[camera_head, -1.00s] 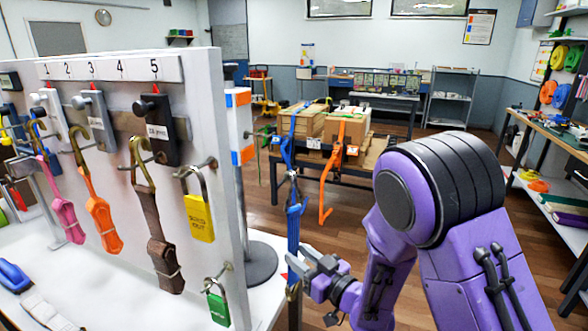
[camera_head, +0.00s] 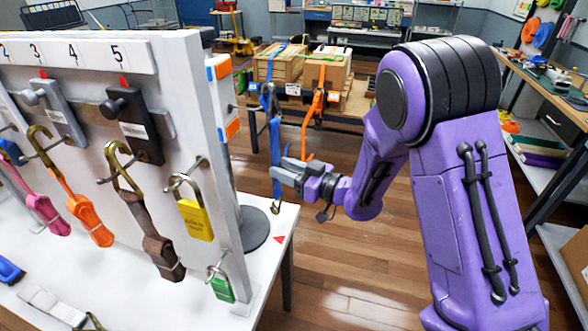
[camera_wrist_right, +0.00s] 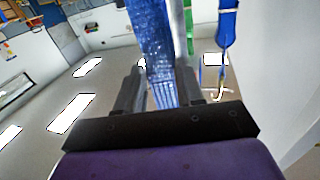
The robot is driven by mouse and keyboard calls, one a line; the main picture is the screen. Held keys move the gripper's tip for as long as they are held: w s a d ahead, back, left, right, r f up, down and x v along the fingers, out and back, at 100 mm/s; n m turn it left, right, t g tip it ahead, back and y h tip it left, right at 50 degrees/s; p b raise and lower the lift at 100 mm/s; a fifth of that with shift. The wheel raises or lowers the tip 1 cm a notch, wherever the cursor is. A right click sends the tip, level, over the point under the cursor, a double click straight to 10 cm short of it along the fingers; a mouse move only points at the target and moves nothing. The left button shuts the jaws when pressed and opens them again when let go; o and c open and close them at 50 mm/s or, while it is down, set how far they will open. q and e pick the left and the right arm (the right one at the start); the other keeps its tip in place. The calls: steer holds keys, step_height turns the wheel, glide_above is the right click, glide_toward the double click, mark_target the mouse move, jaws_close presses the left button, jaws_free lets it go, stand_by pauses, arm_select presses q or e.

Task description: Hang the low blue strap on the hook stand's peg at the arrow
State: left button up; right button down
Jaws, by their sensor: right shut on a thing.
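The blue strap (camera_head: 275,143) hangs upright beside the right end of the white strap wall, with a grey piece at its top and a small brass-coloured end below. My right gripper (camera_head: 283,174) is shut on it, reaching in from the right. In the right wrist view, the blue strap (camera_wrist_right: 152,40) runs up between the fingers. A red arrow mark (camera_head: 279,239) lies on the white table. My left gripper is out of view.
The strap wall (camera_head: 200,120) holds pink, orange and brown straps, plus yellow (camera_head: 195,220) and green (camera_head: 222,289) padlocks near its right edge. Strapped cartons (camera_head: 327,72) stand behind. The right wrist view shows another blue strap (camera_wrist_right: 227,25) and a green strap (camera_wrist_right: 188,28).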

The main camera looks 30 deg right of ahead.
steer(key=shift+w+a+f+b, duration=0.1)
steer(key=shift+w+a+f, duration=0.15)
steer(key=shift+w+a, duration=0.45)
steer(key=shift+w+a+f+b, duration=0.15)
steer(key=shift+w+a+f, duration=0.15)
steer(key=shift+w+a, duration=0.35)
steer(key=shift+w+a+f+b, duration=0.1)
steer(key=shift+w+a+f, duration=0.15)
steer(key=shift+w+a, duration=0.45)
steer(key=c, duration=0.6)
jaws_free()
steer(key=shift+d, duration=0.1)
